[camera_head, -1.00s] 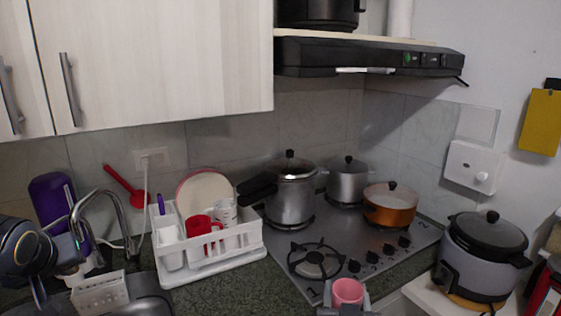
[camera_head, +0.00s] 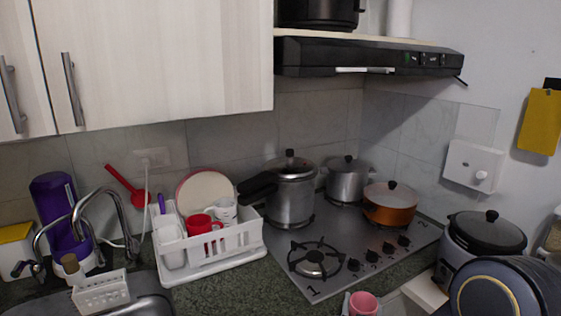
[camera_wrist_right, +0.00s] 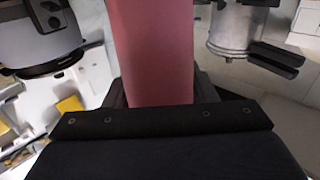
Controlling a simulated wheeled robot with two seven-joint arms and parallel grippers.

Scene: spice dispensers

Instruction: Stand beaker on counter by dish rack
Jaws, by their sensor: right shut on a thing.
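The pink beaker (camera_head: 363,304) shows at the bottom edge of the head view, in front of the stove, with its lower part cut off. My right gripper (camera_head: 362,311) is shut on it, with a grey finger visible at its side. In the right wrist view the beaker (camera_wrist_right: 152,50) is a long pink body between the dark fingers of the right gripper (camera_wrist_right: 152,95). The white dish rack (camera_head: 212,262) stands on the dark green counter (camera_head: 225,293) left of the stove, holding a plate and cups. My left gripper is out of view.
The stove (camera_head: 325,284) carries several pots. A sink and faucet (camera_head: 122,215) lie left of the rack, with a purple bottle (camera_head: 52,200) behind. A rice cooker (camera_head: 487,232) stands at right. Bare counter shows in front of the rack.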

